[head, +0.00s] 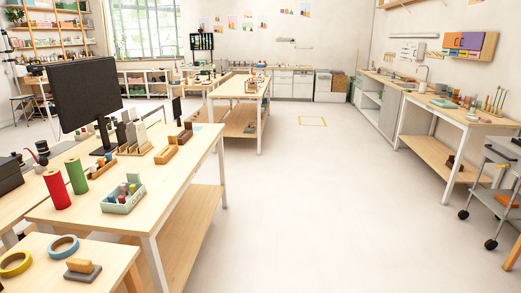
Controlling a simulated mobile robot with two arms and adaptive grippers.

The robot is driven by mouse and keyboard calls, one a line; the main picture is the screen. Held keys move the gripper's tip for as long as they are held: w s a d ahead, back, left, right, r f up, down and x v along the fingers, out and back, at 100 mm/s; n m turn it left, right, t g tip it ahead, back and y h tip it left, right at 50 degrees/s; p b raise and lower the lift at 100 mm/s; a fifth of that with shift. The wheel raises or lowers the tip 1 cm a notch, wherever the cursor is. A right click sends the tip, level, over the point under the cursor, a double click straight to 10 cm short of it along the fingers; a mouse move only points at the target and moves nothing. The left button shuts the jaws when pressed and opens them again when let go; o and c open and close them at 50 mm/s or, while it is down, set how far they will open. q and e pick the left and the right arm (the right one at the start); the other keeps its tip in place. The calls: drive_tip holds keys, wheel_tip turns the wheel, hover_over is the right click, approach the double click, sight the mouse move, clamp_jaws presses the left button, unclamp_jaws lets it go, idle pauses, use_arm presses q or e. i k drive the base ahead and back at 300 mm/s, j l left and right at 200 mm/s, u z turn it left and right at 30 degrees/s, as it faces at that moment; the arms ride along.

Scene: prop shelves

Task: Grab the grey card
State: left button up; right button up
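I cannot make out for certain which thing is the grey card. Several upright grey and dark slabs (131,134) stand in a wooden holder on the long table at the left, beside the black monitor. A separate small dark upright panel (177,108) stands a little behind them. A flat grey piece (83,274) lies on the near left table with a wooden block on it. Neither of my grippers is in view.
The long table (190,155) also bears a red roll (57,190), a green roll (77,176) and a pale green crate (124,200). A wheeled cart (503,185) stands at the right. The pale floor (305,205) between is clear.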

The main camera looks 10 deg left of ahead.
sight(125, 117)
drive_tip(key=i+u, duration=0.25)
drive_tip(key=i, duration=1.85)
drive_tip(key=i+l, duration=0.1)
drive_tip(key=i, duration=4.35)
drive_tip(key=i+j+u, duration=0.1)
drive_tip(key=i+u, duration=0.4)
drive_tip(key=i+l+u, duration=0.15)
drive_tip(key=i+u, duration=0.35)
drive_tip(key=i+l+u, duration=0.35)
drive_tip(key=i+u, duration=0.15)
drive_tip(key=i, duration=0.15)
